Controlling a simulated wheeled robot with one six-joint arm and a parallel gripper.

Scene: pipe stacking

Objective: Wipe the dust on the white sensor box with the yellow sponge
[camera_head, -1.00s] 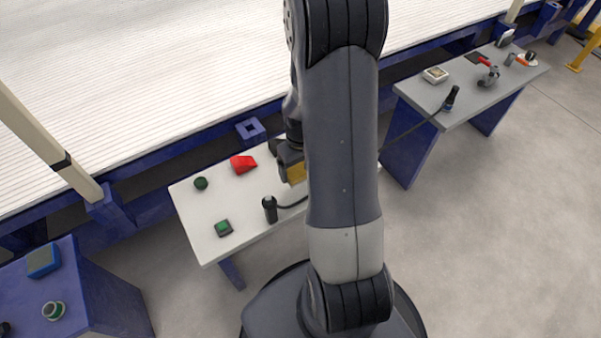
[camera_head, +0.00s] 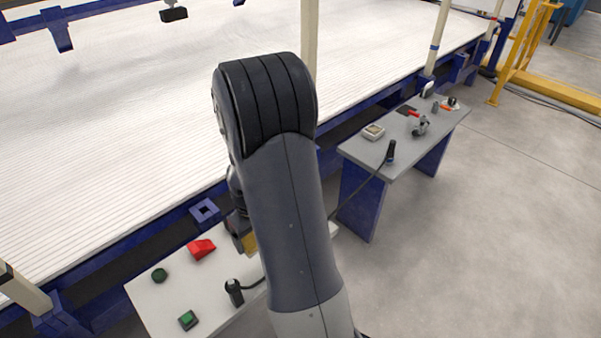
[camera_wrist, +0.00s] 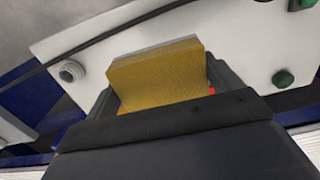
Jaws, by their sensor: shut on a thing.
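The yellow sponge (camera_wrist: 158,75) is in my gripper (camera_wrist: 165,95) in the wrist view, with its broad face showing above the dark jaws. The gripper is shut on it and holds it over the white-topped table. In the head view a small part of the sponge (camera_head: 251,243) shows beside my gripper (camera_head: 240,235), and my arm hides the rest. A small white box (camera_head: 373,132), which looks like the sensor box, sits on the grey table to the right, well away from my gripper. Its top looks brownish; dust is too small to make out.
The grey table (camera_head: 400,150) also holds a black cylinder (camera_head: 390,152) and several tools. Open floor (camera_head: 480,240) lies right.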

